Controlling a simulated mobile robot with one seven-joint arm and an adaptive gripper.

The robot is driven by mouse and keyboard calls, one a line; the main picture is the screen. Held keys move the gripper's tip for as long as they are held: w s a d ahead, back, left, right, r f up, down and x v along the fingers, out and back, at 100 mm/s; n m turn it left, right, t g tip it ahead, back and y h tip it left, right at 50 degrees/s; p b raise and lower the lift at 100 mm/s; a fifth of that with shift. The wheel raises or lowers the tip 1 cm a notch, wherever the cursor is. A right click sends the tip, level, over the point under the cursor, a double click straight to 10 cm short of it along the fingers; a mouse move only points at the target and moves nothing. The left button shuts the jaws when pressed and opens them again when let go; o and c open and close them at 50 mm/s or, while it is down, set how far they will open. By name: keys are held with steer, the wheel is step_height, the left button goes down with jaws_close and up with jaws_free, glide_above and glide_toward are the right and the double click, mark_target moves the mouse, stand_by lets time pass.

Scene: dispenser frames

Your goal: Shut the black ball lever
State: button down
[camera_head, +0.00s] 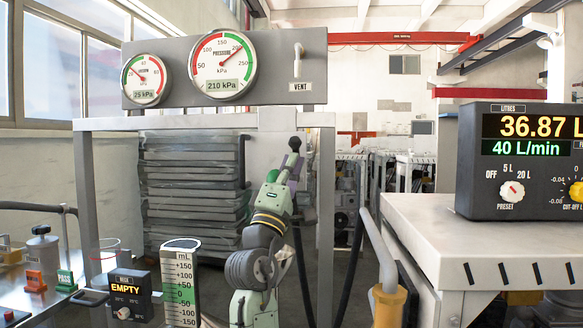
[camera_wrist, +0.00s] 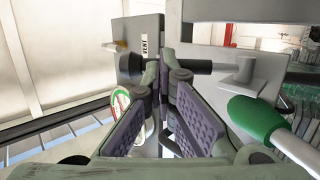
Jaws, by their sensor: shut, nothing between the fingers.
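The black ball (camera_wrist: 130,65) is on the end of a dark rod (camera_wrist: 203,66), which runs to a grey fitting (camera_wrist: 247,72) in the wrist view. In the head view the ball (camera_head: 295,144) shows above my gripper (camera_head: 289,166), and the rod is mostly hidden behind it. In the wrist view my gripper (camera_wrist: 164,75) has its fingertips together and empty, overlapping the rod close below the ball. I cannot tell whether they touch it. The lever stands roughly upright in the head view.
A green-handled lever (camera_wrist: 255,117) is close beside my gripper. The gauge panel (camera_head: 274,72) with its VENT handle (camera_head: 298,52) is above. A digital meter (camera_head: 525,160) stands on the bench at the right.

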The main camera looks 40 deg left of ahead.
mark_target(293, 148)
steer(key=shift+w+a+r+p, duration=0.1)
steer(key=shift+w+a+r, duration=0.1)
steer(key=shift+w+r, duration=0.25)
steer(key=shift+w+a+r+p, duration=0.1)
steer(key=shift+w+a+r, duration=0.15)
steer(key=shift+r, duration=0.45)
steer(key=shift+w+a+r+p, duration=0.1)
steer(key=shift+w+a+r, duration=0.1)
steer(key=shift+w+r, duration=0.25)
steer(key=shift+w+a+r, duration=0.45)
steer(key=shift+w+a, duration=0.05)
steer(key=shift+w, duration=0.25)
